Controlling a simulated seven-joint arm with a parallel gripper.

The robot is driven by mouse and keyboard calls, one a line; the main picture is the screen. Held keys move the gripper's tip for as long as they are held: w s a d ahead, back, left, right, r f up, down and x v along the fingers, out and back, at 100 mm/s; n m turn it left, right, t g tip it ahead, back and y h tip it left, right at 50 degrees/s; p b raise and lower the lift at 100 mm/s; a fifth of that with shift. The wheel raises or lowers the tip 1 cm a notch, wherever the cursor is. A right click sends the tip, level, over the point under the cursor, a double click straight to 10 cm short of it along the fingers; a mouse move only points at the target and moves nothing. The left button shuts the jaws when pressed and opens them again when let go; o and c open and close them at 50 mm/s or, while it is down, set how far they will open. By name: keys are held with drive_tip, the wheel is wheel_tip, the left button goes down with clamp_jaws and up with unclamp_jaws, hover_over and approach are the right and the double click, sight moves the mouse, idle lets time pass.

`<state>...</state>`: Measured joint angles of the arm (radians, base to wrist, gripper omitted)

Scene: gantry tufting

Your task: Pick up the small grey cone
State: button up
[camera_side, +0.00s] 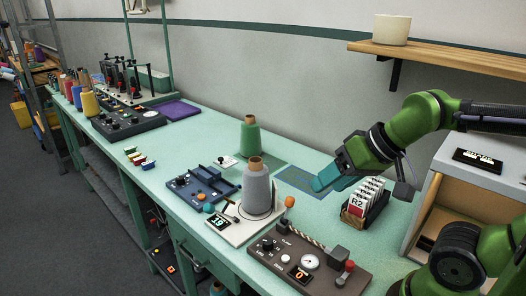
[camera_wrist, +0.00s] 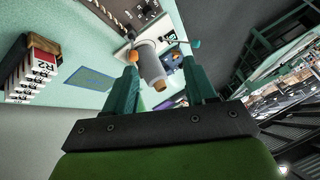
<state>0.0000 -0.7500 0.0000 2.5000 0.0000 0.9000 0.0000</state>
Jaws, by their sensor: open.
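A grey cone (camera_side: 257,190) of yarn with a tan top stands upright on a pale scale plate (camera_side: 232,228) in the side view. It also shows in the wrist view (camera_wrist: 150,62), framed between my fingers but beyond them. No second grey cone is clear to me. My gripper (camera_side: 320,184) is to the right of the cone, with its teal fingers pointing left and downward. It is open and empty, and apart from the cone. In the wrist view my gripper (camera_wrist: 162,58) shows both fingers spread.
A green cone (camera_side: 250,135) stands behind the grey one. A card rack (camera_side: 366,203) is below my gripper at right. A brown control box (camera_side: 308,262) with knobs and an orange-tipped lever is in front. A blue tray (camera_side: 197,186) lies left. A wooden shelf (camera_side: 450,60) overhangs upper right.

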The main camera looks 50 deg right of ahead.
drive_tip(key=o, duration=0.8)
drive_tip(key=n+g, duration=0.3)
drive_tip(key=n, duration=0.6)
approach(254, 170)
drive_tip(key=w+f, duration=0.2)
drive_tip(key=f, duration=0.1)
drive_tip(key=w+f, duration=0.1)
drive_tip(key=f, duration=0.1)
drive_tip(key=shift+d+f, duration=0.15)
drive_tip(key=shift+f, duration=0.05)
drive_tip(key=shift+d+x, duration=0.1)
drive_tip(key=shift+x, duration=1.35)
drive_tip(key=shift+d+x, duration=0.15)
drive_tip(key=shift+x, duration=1.25)
